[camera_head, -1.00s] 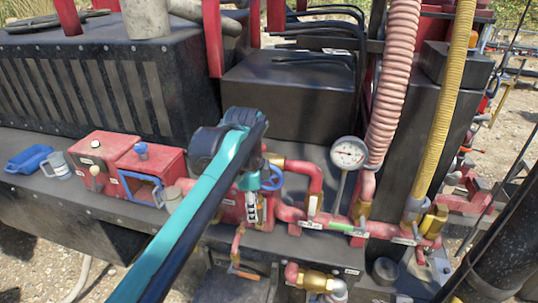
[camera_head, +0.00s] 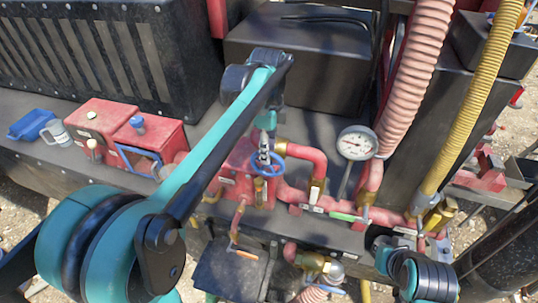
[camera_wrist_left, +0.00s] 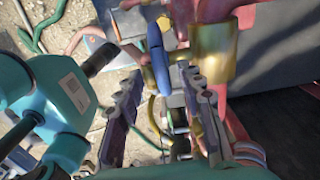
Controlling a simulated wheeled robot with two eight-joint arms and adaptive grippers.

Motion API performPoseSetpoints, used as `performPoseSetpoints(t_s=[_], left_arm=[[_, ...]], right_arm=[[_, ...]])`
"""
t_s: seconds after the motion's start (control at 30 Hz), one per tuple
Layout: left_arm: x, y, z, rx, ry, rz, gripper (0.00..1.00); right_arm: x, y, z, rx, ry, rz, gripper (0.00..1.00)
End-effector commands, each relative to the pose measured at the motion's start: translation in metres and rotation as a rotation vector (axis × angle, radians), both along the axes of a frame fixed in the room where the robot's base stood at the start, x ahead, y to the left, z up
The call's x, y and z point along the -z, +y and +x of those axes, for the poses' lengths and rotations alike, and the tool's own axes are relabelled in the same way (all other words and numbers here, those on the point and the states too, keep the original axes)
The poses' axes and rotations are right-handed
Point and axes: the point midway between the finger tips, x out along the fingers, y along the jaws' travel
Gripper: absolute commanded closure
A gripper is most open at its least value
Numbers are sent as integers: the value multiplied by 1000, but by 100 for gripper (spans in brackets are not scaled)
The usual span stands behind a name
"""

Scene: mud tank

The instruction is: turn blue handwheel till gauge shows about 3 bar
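The blue handwheel (camera_head: 268,163) sits on the red pipework left of the gauge. In the left wrist view the handwheel (camera_wrist_left: 157,60) shows nearly edge-on, with a brass valve part (camera_wrist_left: 212,52) to its right. My left gripper (camera_head: 264,150) is over the handwheel, pointing down. In the wrist view its fingers (camera_wrist_left: 163,95) are apart, with the wheel lined up with the gap; I cannot tell whether they touch it. The round white gauge (camera_head: 357,142) stands upright; its scale is too small to read. My right arm (camera_head: 420,277) shows at lower right; its gripper cannot be made out.
Red pipes (camera_head: 300,150) and a green-handled valve (camera_head: 346,217) lie right of the wheel. A pink ribbed hose (camera_head: 408,75) and a yellow hose (camera_head: 480,100) rise at the right. Red boxes (camera_head: 150,140), a mug (camera_head: 56,132) and a blue tray (camera_head: 30,124) stand left.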

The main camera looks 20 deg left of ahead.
Motion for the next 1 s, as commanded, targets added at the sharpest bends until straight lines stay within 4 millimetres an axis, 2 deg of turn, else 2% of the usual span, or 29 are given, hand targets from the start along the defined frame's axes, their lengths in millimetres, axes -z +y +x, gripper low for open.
performPoseSetpoints(t_s=[0.1, 0.23, 0.4, 0.6, 0.73, 0.77, 1.0], left_arm=[[19, 0, 0, 0, 0, 0, 62], [34, 0, 0, -1, -1, 0, 62], [42, 0, 0, -1, -1, 0, 62], [42, 0, 0, -1, -1, 0, 62], [42, 0, 0, -1, -1, 0, 96], [42, 0, 0, -1, -1, 0, 100], [43, -2, 0, 2, -1, 35, 100]], right_arm=[[-3, 0, 0, 0, 0, 0, 100], [-5, 0, 0, 0, 0, 0, 100], [-5, 0, 0, 0, 0, 0, 100], [-5, 0, 0, 0, 0, 0, 100], [-5, 0, 0, 0, 0, 0, 100], [-5, 0, 0, 0, 0, 0, 100], [-2, 0, 0, 0, 0, 0, 100]])
